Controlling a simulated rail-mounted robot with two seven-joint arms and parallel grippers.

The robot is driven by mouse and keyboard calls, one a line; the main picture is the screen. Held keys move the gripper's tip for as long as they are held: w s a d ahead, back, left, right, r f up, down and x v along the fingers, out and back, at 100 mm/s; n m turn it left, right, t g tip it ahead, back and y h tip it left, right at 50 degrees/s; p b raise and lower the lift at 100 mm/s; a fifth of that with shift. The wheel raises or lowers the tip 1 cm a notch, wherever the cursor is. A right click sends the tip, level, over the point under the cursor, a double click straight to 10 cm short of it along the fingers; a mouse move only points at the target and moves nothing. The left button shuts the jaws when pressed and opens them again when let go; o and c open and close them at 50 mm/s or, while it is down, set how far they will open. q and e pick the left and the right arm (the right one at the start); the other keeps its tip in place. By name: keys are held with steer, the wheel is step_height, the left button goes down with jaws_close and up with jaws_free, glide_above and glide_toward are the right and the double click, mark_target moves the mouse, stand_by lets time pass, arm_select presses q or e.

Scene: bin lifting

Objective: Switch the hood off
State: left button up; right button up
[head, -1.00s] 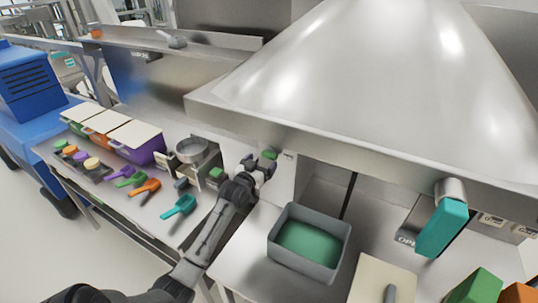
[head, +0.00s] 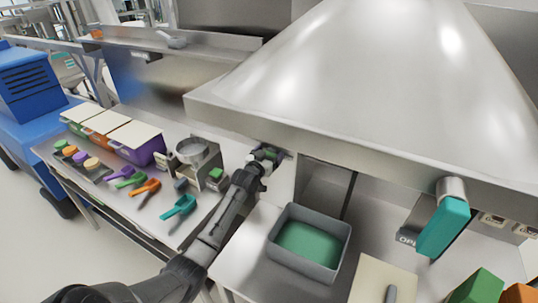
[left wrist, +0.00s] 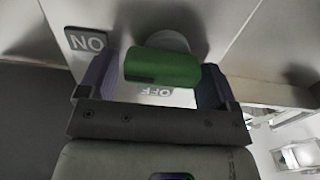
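The steel hood (head: 370,75) fills the upper right of the head view. Its green knob (left wrist: 162,67) lies crosswise in the left wrist view, on a round grey base on a metal panel. An upside-down ON label (left wrist: 87,40) is at upper left, and an upside-down OFF label (left wrist: 165,92) is partly hidden below the knob. My left gripper (left wrist: 152,78) is open, with one finger on each side of the knob. The right finger is close to the knob's end; I cannot tell if it touches. In the head view my left gripper (head: 266,157) is under the hood's left edge. My right gripper is out of view.
A grey bin with green contents (head: 345,235) stands on the counter right of my arm. Colored scoops, bins and a pot (head: 196,152) crowd the left counter.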

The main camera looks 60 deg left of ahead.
arm_select(q)
steer(key=c, duration=0.8)
steer(key=shift+o, duration=0.2)
steer(key=n+p, duration=0.2)
steer(key=n, duration=0.1)
steer(key=shift+a+r, duration=0.1)
steer(key=shift+r, duration=0.05)
steer(key=n+p, duration=0.1)
steer(key=n, duration=0.2)
steer(key=shift+s+a+n+p, duration=0.2)
steer(key=shift+n+p, duration=0.1)
steer(key=shift+p, duration=0.1)
steer(key=n, duration=0.2)
steer(key=shift+a+f+n+p, duration=0.1)
steer(key=shift+f+n+p, duration=0.1)
steer(key=shift+n+p, duration=0.15)
steer(key=n, duration=0.3)
steer(key=shift+s+a+f+n, duration=0.1)
steer(key=shift+a+n, duration=0.05)
steer(key=shift+n, duration=0.1)
steer(key=shift+a+f+n+p, duration=0.1)
steer(key=shift+f+n+p, duration=0.1)
steer(key=shift+n, duration=1.05)
steer(key=shift+f+n+p, duration=0.1)
steer(key=shift+n+p, duration=0.05)
steer(key=shift+n, duration=1.1)
